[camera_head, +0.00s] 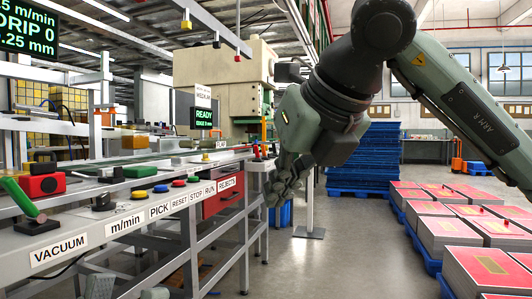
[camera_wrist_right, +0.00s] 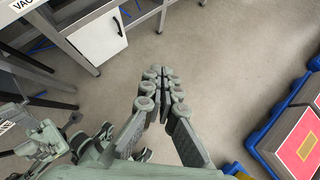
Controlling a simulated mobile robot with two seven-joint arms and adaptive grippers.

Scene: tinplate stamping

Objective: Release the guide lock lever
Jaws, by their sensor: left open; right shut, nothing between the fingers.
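A lever with a green handle (camera_head: 18,195) stands tilted on the panel at the far left of the head view, above the VACUUM label. A small orange upright lever (camera_head: 263,131) stands at the far end of the bench. No label tells which is the guide lock lever. My right gripper (camera_head: 284,188) is shut and empty, hanging over the floor to the right of the bench; its closed fingertips show in the right wrist view (camera_wrist_right: 158,74). My left gripper (camera_head: 128,289) is open at the bottom edge of the head view, mostly cut off, below the panel.
The panel (camera_head: 120,222) carries several coloured buttons and labels. Stacked red-topped sheets (camera_head: 440,231) on blue pallets stand at right. A READY screen (camera_head: 203,117) stands behind.

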